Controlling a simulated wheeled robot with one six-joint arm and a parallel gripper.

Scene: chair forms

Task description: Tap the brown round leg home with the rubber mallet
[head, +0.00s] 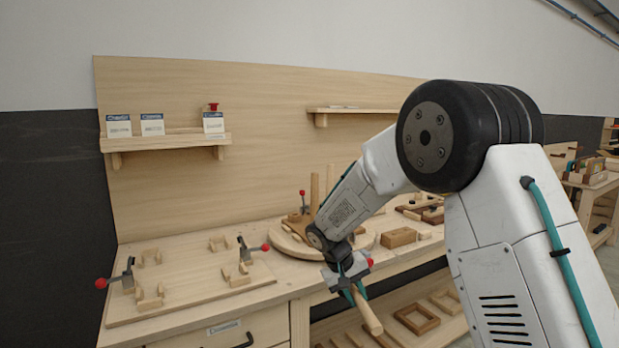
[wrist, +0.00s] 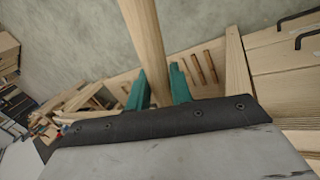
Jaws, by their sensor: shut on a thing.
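My gripper (head: 348,284) is shut on a pale wooden rod (head: 368,315), which slants down and right past the bench's front edge. In the wrist view the rod (wrist: 146,45) shows between the teal fingers (wrist: 158,88). I cannot tell whether it is a handle or a leg; no rubber mallet head shows. Behind my arm, upright round legs (head: 314,190) stand at a brown wooden piece (head: 296,228) on a pale round disc (head: 284,242). My arm hides part of these, and I cannot tell which leg is the brown one or how deep it sits.
A fixture board (head: 190,290) with red-tipped clamps (head: 265,247) and wooden blocks lies on the bench at left. Wooden blocks (head: 399,237) lie right of the disc. A lower shelf (head: 410,330) holds wooden frames. A wall shelf (head: 165,139) carries small cards.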

